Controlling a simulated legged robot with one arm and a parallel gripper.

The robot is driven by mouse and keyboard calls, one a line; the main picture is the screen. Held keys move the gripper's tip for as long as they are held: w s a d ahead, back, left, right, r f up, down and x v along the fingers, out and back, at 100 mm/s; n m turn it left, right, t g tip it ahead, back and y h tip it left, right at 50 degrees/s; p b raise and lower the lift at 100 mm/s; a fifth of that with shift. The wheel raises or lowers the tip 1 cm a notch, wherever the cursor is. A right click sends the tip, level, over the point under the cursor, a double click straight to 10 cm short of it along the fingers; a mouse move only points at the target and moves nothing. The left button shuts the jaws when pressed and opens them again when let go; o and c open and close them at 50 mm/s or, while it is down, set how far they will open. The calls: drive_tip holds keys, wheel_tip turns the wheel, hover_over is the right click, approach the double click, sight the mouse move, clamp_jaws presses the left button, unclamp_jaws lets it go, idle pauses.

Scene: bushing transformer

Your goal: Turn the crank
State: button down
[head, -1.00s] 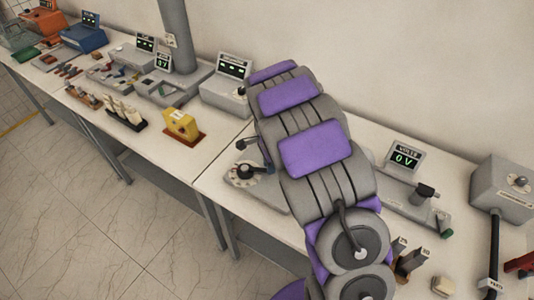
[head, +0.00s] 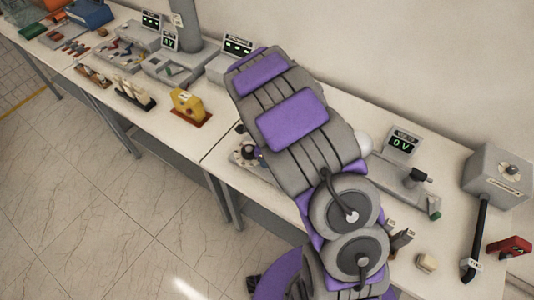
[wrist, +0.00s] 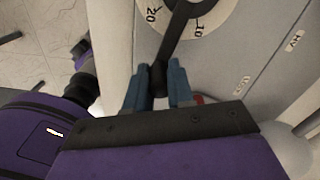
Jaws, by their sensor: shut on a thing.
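The black crank handle (wrist: 172,48) runs down from the middle of a white dial (wrist: 213,14) marked 20 and 10 in the wrist view. My gripper (wrist: 159,76) is shut on the rounded end of this handle, with one blue finger on each side. The dial sits on a grey panel (wrist: 232,60), with an HV label to the right. In the head view my arm hides the gripper, and only part of the dial unit (head: 243,158) shows at its left edge.
A display (head: 403,143) reading 0 V stands behind the arm, to the right. A grey box (head: 498,175) with a black lever (head: 478,235) is at far right. A yellow device (head: 188,104) sits left on the table. Open floor (head: 110,210) lies in front.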

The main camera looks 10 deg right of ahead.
drive_tip(key=shift+s+a, duration=0.15)
drive_tip(key=shift+a, duration=0.05)
idle(0.3)
drive_tip(key=c, duration=1)
unclamp_jaws()
drive_tip(key=shift+a, duration=0.1)
drive_tip(key=shift+o, duration=0.2)
wheel_tip(320, 180, up, 17)
drive_tip(key=p, duration=0.1)
drive_tip(key=shift+r, duration=0.1)
